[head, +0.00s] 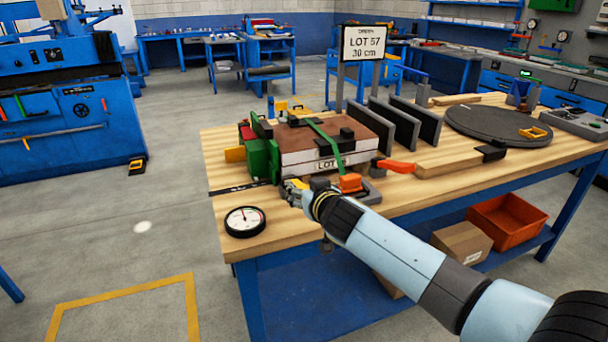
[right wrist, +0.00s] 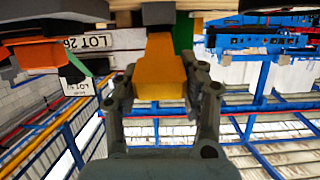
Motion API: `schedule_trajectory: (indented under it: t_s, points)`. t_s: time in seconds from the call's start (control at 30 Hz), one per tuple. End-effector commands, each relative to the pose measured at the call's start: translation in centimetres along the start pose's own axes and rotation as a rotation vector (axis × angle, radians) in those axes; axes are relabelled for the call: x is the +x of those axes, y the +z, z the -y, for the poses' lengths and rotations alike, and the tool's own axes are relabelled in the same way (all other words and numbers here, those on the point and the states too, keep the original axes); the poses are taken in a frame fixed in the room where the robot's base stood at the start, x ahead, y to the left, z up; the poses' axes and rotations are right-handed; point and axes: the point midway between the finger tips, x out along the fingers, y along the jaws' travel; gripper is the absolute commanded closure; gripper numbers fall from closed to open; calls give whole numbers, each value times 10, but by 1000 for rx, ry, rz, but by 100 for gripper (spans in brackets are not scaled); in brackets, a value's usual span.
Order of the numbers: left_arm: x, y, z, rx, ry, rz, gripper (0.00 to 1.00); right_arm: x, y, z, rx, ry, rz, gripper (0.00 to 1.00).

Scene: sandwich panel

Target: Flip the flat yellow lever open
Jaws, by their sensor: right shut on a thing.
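My right gripper (head: 293,190) reaches in from the right to the front edge of the bench, in front of the sandwich panel. In the right wrist view my right gripper (right wrist: 162,105) is shut on the flat yellow lever (right wrist: 159,68), whose sides lie between the two fingers. In the head view the lever is mostly hidden by the gripper. The panel (head: 310,155) has a brown top and a white front marked LOT, with a green strap (head: 325,138) over it. My left gripper is not in view.
A green clamp block (head: 262,160) stands left of the panel. An orange buckle (head: 350,183) and an orange handle (head: 397,166) are right of the gripper. A dial gauge (head: 245,221) lies at the bench's front left corner. Dark upright plates (head: 416,120) stand behind right.

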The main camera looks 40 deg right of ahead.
Motion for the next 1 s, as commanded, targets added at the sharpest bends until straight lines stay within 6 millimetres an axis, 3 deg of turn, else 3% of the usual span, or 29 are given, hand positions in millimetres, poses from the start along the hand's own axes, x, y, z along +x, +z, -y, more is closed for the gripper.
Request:
schedule_trajectory:
  t_s: [0.03,0.1,0.47,0.5,0.6,0.7,1.0]
  points:
    - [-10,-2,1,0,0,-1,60,0,-11,0,-1,-1,3,100]
    - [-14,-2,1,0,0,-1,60,1,-14,0,-1,-1,11,100]
    - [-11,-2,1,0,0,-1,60,3,-19,0,-2,-3,6,100]
    - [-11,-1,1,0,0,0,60,3,-19,0,-2,-3,6,56]
    - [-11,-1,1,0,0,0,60,3,-18,1,-1,-3,7,43]
    - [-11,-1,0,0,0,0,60,2,-17,0,-1,-2,10,35]
    - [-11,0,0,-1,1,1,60,-1,-15,0,-1,-1,13,35]
